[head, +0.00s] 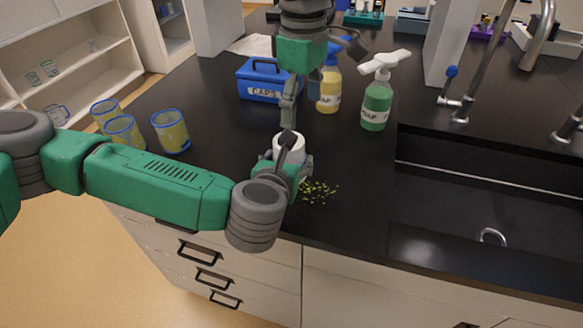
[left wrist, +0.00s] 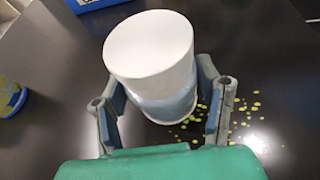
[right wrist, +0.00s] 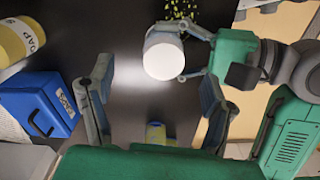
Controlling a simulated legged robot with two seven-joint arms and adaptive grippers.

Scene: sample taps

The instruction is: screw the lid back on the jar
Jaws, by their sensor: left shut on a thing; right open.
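The jar (left wrist: 165,103) stands upright on the black counter, its lower part pale blue-grey. The white lid (left wrist: 150,45) sits on top of it; I cannot tell how tightly it is seated. The lid also shows in the head view (head: 289,142) and the right wrist view (right wrist: 163,57). My left gripper (left wrist: 162,92) is shut around the jar's sides, below the lid. My right gripper (head: 289,118) points down just above the lid in the head view. Its fingers (right wrist: 157,92) are apart with nothing between them, and the lid lies beyond them in the right wrist view.
Yellow-green bits (head: 318,192) are scattered beside the jar. A blue CAPS box (head: 262,82), a yellow soap bottle (head: 329,90) and a green soap bottle (head: 376,105) stand behind. Blue-rimmed glasses (head: 171,132) stand at left. A sink (head: 480,200) is at right.

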